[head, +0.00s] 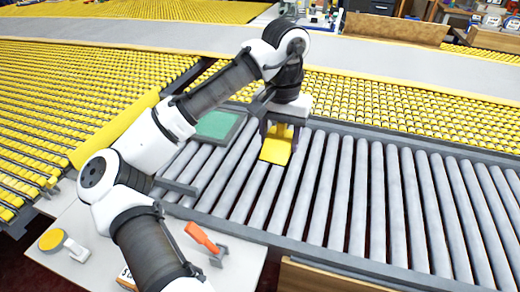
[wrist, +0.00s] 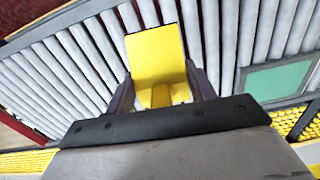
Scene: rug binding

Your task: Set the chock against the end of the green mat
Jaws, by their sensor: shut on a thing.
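A yellow chock (head: 276,150) is between the fingers of my gripper (head: 280,132), over the grey roller conveyor. It has a flat, wide plate, which fills the middle of the wrist view (wrist: 157,55). My gripper is shut on the chock's narrower raised part. The green mat (head: 216,125), with a grey border, lies on the rollers to the left of the chock in the head view. It is to the right in the wrist view (wrist: 277,80). A gap of bare rollers separates chock and mat. I cannot tell whether the chock touches the rollers.
Grey rollers (head: 370,190) stretch clear to the right. A white table (head: 100,235) at the front left holds an orange-handled tool (head: 202,238) and a yellow disc (head: 52,240). Yellow roller beds (head: 70,85) lie at left and behind. A grey bar (head: 175,186) lies near the conveyor's front edge.

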